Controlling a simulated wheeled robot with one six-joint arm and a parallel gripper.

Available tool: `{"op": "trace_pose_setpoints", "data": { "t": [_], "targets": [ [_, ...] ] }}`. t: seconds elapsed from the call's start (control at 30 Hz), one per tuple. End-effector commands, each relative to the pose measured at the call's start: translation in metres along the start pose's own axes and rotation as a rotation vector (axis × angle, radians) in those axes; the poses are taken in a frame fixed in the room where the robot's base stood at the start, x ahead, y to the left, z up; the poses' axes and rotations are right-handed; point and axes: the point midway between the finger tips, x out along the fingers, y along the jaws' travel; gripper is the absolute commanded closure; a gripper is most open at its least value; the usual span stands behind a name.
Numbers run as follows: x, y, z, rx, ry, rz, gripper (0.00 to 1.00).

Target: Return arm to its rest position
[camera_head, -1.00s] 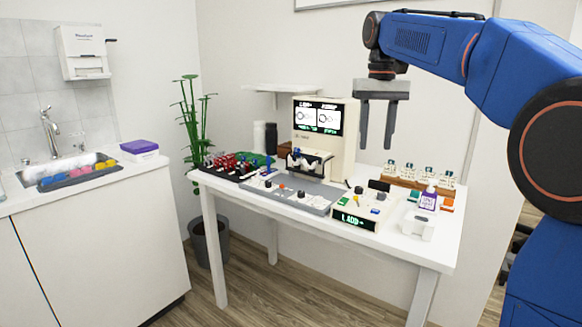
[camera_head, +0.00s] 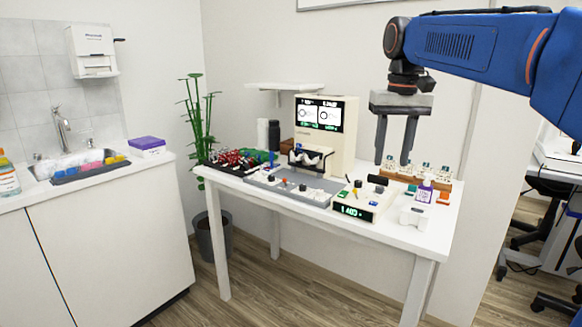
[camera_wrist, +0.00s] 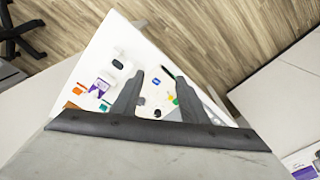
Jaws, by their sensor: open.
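My gripper (camera_head: 394,160) is open and empty, with its two dark fingers pointing down. In the head view it hangs in the air in front of the back wall, over the right part of the white table (camera_head: 392,238). The blue arm (camera_head: 470,48) reaches in from the right edge. In the wrist view my gripper (camera_wrist: 158,92) shows its two fingers apart, with the table top and its small items below them. Nothing is between the fingers.
On the table stand a cream machine with screens (camera_head: 345,120), a grey panel (camera_head: 300,190), a small device with a green display (camera_head: 362,203) and a wooden rack of bottles (camera_head: 400,176). A sink counter (camera_head: 100,205) is left; a plant (camera_head: 198,120) stands between. A chair (camera_head: 530,225) is right.

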Motion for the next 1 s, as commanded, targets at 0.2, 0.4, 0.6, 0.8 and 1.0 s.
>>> {"op": "trace_pose_setpoints", "data": {
  "t": [0.2,0.4,0.6,0.8,1.0],
  "targets": [
    [0.025,0.015,0.055,-0.001,0.060,-0.004,0.60],
    [0.059,0.027,0.108,-0.006,0.120,-0.006,0.60],
    [0.102,0.037,0.162,-0.010,0.179,-0.006,0.60],
    [0.152,0.046,0.216,-0.013,0.239,-0.004,0.60],
    [0.205,0.052,0.264,-0.019,0.297,0.000,0.60]
  ]
}}
